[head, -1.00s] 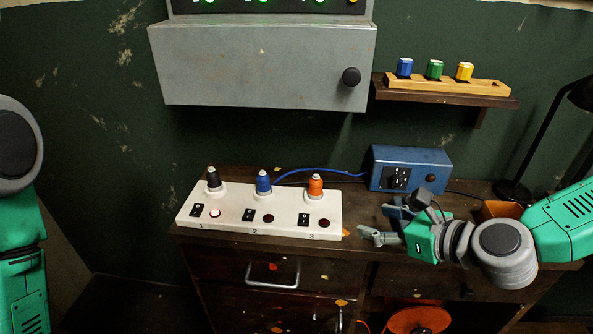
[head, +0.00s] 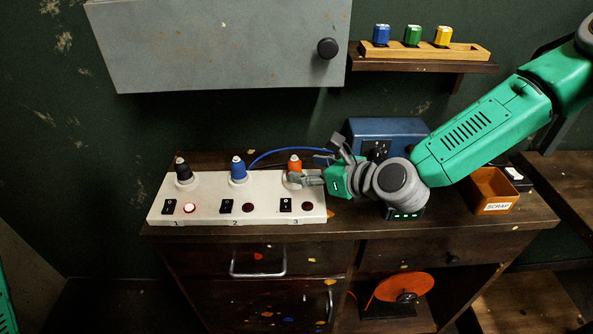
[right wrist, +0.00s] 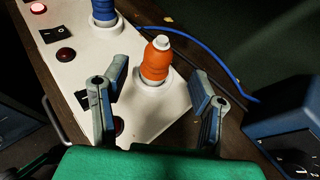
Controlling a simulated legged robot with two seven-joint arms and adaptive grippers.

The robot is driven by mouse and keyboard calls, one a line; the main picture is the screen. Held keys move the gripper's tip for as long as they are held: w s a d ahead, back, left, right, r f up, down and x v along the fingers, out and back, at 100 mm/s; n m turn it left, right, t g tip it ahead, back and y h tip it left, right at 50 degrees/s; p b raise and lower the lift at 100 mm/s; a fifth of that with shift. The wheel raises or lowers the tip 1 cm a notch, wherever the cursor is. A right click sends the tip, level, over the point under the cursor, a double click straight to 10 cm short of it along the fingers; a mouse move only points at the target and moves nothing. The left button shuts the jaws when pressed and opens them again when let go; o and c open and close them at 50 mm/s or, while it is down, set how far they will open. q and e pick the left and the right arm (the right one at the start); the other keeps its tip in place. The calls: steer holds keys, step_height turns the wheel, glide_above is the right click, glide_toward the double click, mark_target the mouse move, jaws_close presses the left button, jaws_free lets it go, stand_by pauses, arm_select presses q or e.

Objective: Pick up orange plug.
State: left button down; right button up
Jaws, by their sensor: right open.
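The orange plug (head: 295,164) stands upright in the third socket, at the right end of the white power strip (head: 262,208). In the right wrist view the orange plug (right wrist: 156,60) has a pale tip and sits in a round white socket. My right gripper (head: 308,178) is open at the right end of the strip, close to the plug. In the right wrist view its two fingers (right wrist: 160,100) are spread, with the plug just beyond the gap between their tips. The fingers appear apart from the plug. My left gripper is not in view.
A blue plug (head: 238,170) and a black plug (head: 183,171) stand in the other sockets. A blue cable (head: 285,151) runs behind the strip to a blue box (head: 390,130). A scrap bin (head: 490,188) stands at right. A shelf (head: 425,64) is above.

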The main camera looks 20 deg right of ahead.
mark_target(299, 164)
steer(key=x, duration=0.4)
steer(key=shift+w+a+r, duration=0.15)
steer(key=shift+w+a, duration=0.1)
steer(key=shift+a, duration=0.25)
steer(key=shift+s+d, duration=0.1)
steer(key=shift+d, duration=0.2)
steer(key=c, duration=0.3)
steer(key=shift+d, duration=0.15)
steer(key=c, duration=0.9)
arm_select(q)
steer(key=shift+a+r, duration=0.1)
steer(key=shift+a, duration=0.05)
